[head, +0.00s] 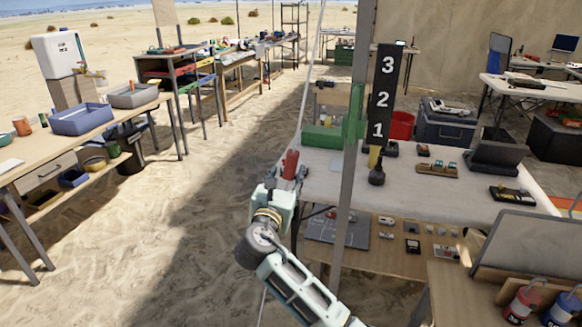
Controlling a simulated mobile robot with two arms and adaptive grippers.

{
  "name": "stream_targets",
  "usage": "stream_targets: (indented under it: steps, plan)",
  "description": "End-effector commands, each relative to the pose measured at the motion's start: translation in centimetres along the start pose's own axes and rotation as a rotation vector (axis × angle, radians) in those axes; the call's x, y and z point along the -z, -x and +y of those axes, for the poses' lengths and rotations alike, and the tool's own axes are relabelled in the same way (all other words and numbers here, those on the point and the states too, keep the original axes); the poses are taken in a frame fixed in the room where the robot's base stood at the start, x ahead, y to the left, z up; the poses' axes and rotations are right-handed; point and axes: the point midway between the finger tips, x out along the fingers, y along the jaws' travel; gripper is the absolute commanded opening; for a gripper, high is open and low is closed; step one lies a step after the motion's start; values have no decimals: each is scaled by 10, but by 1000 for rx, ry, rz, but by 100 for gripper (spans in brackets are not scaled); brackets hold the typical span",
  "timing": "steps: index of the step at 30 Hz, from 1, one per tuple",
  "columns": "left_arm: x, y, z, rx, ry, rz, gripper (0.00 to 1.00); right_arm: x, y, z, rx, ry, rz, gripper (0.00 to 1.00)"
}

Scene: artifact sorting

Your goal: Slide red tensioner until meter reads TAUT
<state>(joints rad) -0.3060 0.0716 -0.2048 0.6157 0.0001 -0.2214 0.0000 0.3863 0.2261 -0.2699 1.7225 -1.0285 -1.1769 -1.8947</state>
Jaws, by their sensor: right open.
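A red piece (290,163), which looks like the tensioner, stands upright beside the pale line (302,118) that runs up out of view. My right gripper (291,177) is open around or just in front of the red piece; I cannot tell whether it touches. Its arm comes up from the bottom middle. A tall black board (384,98) with white numbers 3, 2 and 1 stands on the white table, with a yellow part at its foot. No TAUT reading is legible. My left gripper is out of view.
A grey upright post (346,210) with a green part (353,106) stands right of my gripper. The white table (325,175) carries small devices and a green box (322,137). Benches line the left. Open sand (190,230) lies between.

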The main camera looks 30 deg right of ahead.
Motion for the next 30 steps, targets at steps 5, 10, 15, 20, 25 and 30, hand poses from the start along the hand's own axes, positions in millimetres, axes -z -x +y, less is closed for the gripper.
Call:
stream_targets:
  steps: [5, 10, 15, 20, 25, 30]
  plan:
    - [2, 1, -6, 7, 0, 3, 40, -1, -28, -1, 4, 1, -1, 45]
    - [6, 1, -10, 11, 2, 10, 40, 1, -54, -1, 2, -1, 2, 45]
    - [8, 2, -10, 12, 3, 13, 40, 1, -68, -1, 0, -1, 3, 45]
    - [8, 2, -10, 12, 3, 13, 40, 2, -71, -1, 0, -2, 3, 45]
    - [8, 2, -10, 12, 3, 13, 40, 2, -71, -1, 0, -2, 4, 43]
    - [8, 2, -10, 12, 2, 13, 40, 2, -71, -1, 0, -2, 4, 28]
